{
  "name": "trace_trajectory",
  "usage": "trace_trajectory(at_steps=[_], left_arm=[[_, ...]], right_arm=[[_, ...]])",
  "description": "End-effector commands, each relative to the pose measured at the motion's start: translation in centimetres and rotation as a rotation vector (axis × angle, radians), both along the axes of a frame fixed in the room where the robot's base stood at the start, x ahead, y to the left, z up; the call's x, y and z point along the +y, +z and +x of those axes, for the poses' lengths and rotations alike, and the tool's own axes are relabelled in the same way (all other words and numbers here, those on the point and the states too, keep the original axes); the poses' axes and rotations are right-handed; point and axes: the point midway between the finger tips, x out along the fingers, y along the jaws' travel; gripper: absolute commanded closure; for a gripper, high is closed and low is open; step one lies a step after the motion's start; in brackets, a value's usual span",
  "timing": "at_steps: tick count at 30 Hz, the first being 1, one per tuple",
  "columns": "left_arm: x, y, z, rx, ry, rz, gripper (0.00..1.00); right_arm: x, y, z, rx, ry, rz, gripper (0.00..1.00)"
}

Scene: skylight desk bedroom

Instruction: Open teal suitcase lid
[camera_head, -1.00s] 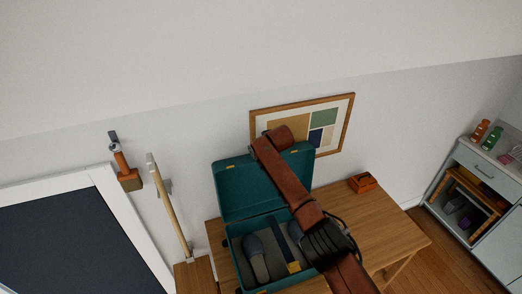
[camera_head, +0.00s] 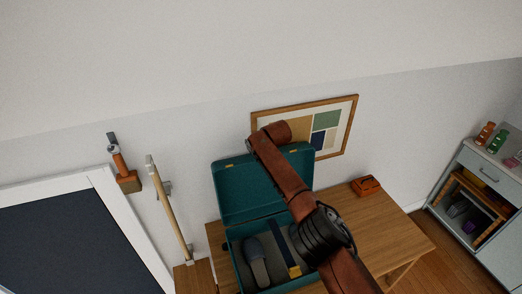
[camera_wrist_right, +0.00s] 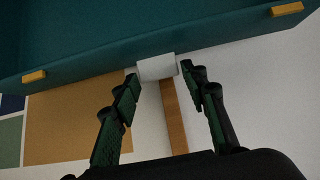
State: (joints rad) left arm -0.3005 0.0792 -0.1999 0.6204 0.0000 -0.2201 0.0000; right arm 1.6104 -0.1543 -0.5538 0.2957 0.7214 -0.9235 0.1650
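The teal suitcase (camera_head: 232,236) stands on the wooden desk with its lid (camera_head: 238,190) raised, roughly upright, and its inside showing. In the right wrist view the teal lid (camera_wrist_right: 110,50) crosses the top, with a pale grey tab (camera_wrist_right: 157,67) at its edge. My right gripper (camera_wrist_right: 160,72) is open. Its fingertips stand on either side of the tab with the tab between them; contact cannot be told. In the head view my right arm reaches over the suitcase and hides part of the lid, and the gripper itself is hidden. My left gripper is not in view.
A grey-blue slipper-like item (camera_head: 256,262) lies in the suitcase. A framed picture (camera_head: 345,124) hangs on the wall close behind the lid. A small orange-red box (camera_head: 366,186) sits on the desk (camera_head: 395,235), whose right part is otherwise clear. A cabinet (camera_head: 480,170) stands at right.

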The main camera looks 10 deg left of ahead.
Motion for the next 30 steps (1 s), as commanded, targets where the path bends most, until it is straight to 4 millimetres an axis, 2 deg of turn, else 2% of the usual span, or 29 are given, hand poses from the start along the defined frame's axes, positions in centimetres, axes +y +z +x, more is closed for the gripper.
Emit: trace_trajectory(at_steps=[6,14,23,26,30], left_arm=[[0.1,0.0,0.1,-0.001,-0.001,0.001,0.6],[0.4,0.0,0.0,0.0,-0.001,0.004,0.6],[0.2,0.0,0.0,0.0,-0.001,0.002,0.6],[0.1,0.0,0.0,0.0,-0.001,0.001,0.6],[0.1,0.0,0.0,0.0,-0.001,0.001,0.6]], right_arm=[[-0.2,-0.4,-0.1,0.009,-0.003,0.001,0.45],[-0.3,-0.7,-0.2,0.013,-0.004,-0.001,0.45],[0.9,-0.4,-1.4,0.02,0.027,-0.001,0.45],[0.7,0.2,-1.8,0.019,0.027,0.0,0.45],[-0.6,1.1,-1.9,0.015,0.007,0.004,0.45]])
